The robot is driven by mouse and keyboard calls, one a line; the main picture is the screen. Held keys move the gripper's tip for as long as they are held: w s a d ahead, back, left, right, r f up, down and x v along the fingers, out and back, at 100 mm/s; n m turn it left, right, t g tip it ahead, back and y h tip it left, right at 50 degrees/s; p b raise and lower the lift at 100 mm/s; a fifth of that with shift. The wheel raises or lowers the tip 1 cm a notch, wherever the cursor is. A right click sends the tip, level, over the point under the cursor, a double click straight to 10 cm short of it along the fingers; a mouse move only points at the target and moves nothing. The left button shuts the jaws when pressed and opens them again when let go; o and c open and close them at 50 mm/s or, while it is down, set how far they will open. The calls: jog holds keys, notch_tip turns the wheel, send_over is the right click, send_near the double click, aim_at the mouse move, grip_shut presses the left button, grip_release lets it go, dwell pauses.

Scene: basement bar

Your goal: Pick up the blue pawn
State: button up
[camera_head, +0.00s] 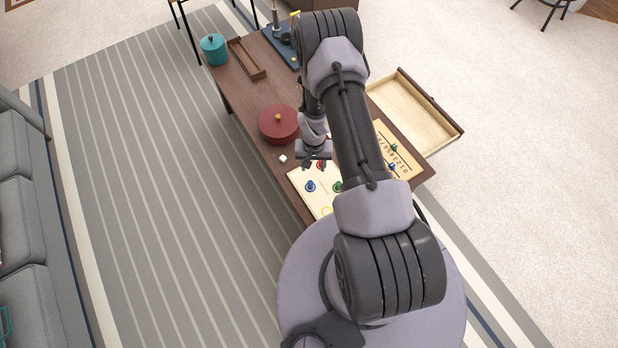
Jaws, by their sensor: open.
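A blue pawn (310,186) stands on the pale game board (302,176) at the near end of the low wooden table. A green pawn (338,187) stands to its right, and a red piece (320,165) shows just behind it. A second blue piece (392,166) is on the numbered board (406,170) to the right, beyond my arm. My gripper (317,163) is open and points down, over the board near the red piece, a little behind and right of the nearer blue pawn. My arm hides part of the board.
A dark red round box (278,123) and a small white die (283,158) are on the table behind and left of the board. A teal pot (213,48) and narrow wooden tray (246,60) stand at the far end. An open drawer (412,115) juts out right.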

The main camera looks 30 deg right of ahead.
jog(key=b, duration=0.3)
send_near(310, 183)
jog(key=f, duration=0.5)
jog(key=shift+s+d, duration=0.3)
jog(key=f+b, duration=0.2)
jog(key=f, duration=0.1)
jog(key=f+b, duration=0.1)
jog(key=f, duration=0.1)
jog(key=shift+w+a+f, duration=0.2)
jog(key=shift+w+f, duration=0.05)
jog(key=shift+w, duration=0.15)
jog(key=shift+r, duration=0.1)
grip_shut()
